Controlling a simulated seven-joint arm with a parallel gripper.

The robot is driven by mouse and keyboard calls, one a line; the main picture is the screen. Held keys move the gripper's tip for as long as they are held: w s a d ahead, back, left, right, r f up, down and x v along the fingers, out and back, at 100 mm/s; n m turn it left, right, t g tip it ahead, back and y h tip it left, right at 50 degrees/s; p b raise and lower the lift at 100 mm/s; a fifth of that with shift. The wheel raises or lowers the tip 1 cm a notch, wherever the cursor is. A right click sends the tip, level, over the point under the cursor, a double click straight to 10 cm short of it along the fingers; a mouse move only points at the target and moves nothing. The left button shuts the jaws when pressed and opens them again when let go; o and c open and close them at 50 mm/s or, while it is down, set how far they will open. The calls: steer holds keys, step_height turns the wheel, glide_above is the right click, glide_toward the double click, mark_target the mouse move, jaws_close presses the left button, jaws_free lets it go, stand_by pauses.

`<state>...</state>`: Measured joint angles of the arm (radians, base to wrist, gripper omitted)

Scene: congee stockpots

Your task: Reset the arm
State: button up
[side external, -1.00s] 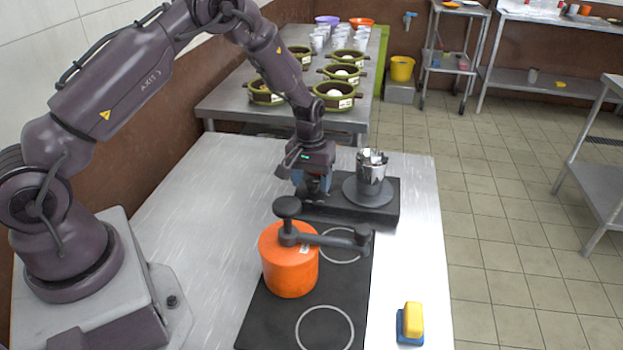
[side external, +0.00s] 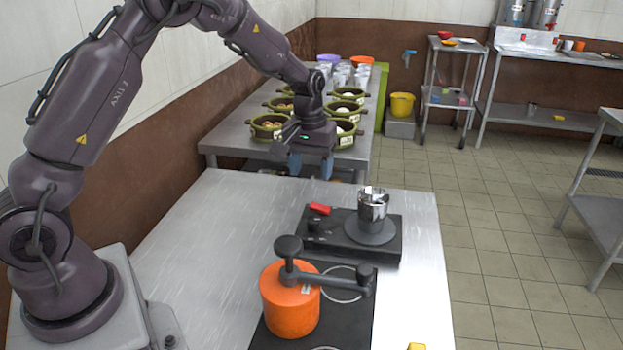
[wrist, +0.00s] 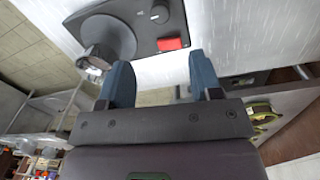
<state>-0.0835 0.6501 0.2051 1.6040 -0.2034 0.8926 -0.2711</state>
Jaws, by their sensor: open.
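My gripper (side external: 311,166) hangs in the air above the far edge of the steel table (side external: 205,225), fingers down. It is open, with nothing between its blue fingers. In the wrist view the two fingers (wrist: 160,82) are spread apart, and the black appliance lies beyond them. The black appliance (side external: 318,236) stands on the table, nearer the camera than my gripper and apart from it. It has a red switch (side external: 319,209) and a round plate bearing a shiny metal cup (side external: 373,208). The red switch also shows in the wrist view (wrist: 169,44).
An orange pot (side external: 290,303) with a dark crank-like arm on top stands on the black hob (side external: 342,312). A yellow block (side external: 416,346) is cut off at the bottom edge. Green pots (side external: 267,127) stand on the back table behind my gripper. The table's left part is clear.

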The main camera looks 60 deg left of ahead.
stand_by(0.3)
steer(key=s+d+r+m+t, duration=0.2)
steer(key=s+d+r, duration=0.3)
steer(key=s+r, duration=0.3)
steer(key=s+d+r+m+t, duration=0.3)
steer(key=s+r, duration=0.6)
steer(key=s, duration=0.8)
steer(key=shift+d+r+m, duration=0.2)
steer(key=shift+d+m, duration=0.75)
steer(key=shift+m, duration=0.25)
